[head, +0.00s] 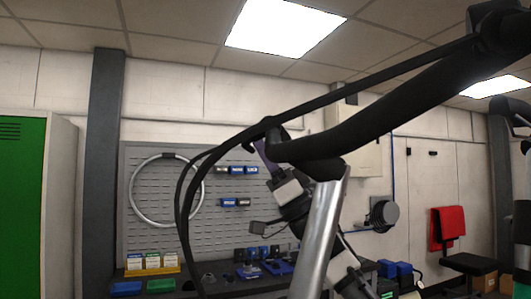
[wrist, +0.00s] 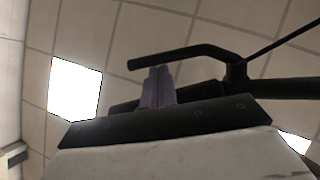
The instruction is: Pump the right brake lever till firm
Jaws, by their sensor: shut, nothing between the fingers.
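The black handlebar (head: 400,108) of a bike crosses the head view from upper right to the centre, above a silver tube (head: 322,235). In the wrist view a black brake lever (wrist: 185,53) runs left from a clamp on the handlebar (wrist: 285,88). My gripper (head: 263,150) is just left of the handlebar's near end, its purple fingers partly hidden there. In the wrist view my gripper (wrist: 158,70) is shut and empty, its fingertips close below the lever. I cannot tell whether they touch it.
Black cables (head: 183,215) loop down left of the bar. Behind are a grey pegboard (head: 140,190) with a wheel rim (head: 133,190) and a workbench with small parts boxes. A green cabinet (head: 22,200) is at left, a red cloth (head: 448,225) at right.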

